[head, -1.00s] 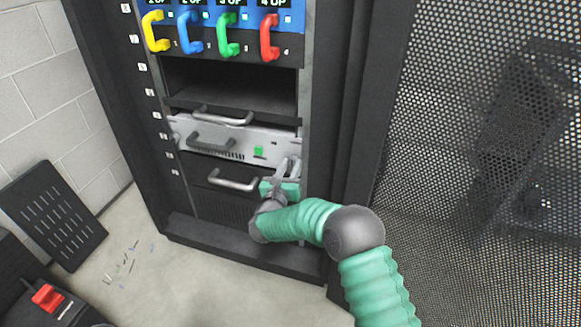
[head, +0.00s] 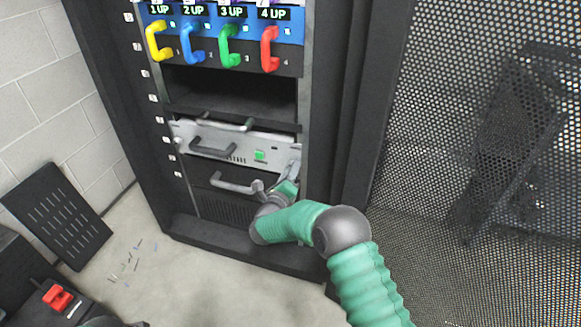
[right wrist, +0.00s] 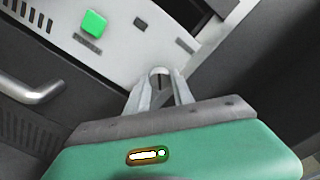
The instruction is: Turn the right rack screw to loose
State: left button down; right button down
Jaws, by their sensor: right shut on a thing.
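The silver rack unit (head: 273,144) sits in the dark rack, with a green square (head: 259,155) near its right end. The green square also shows in the right wrist view (right wrist: 93,23). My right gripper (head: 295,166) is at the unit's right end. In the right wrist view its fingers (right wrist: 160,76) are shut together at the panel's edge, around the right rack screw. My left gripper is not in view.
Bar handles stand out on the silver unit (head: 212,148) and on the dark unit below (head: 232,187), close left of my gripper. A perforated door (head: 470,200) is at the right. Small loose pieces lie on the floor (head: 130,258). A slotted panel (head: 55,215) leans at the left wall.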

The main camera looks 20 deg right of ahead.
jog(key=shift+a+f+n+p, duration=0.15)
jog(key=shift+n+p, duration=1.75)
jog(key=shift+n, duration=1.95)
jog(key=shift+a+f+n+p, duration=0.15)
jog(key=shift+n+p, duration=1.75)
jog(key=shift+n, duration=1.95)
jog(key=c, duration=1.5)
grip_release()
jog(key=o, duration=0.4)
jog(key=shift+g, duration=0.3)
jog(key=shift+r, duration=0.15)
jog(key=shift+d, duration=0.1)
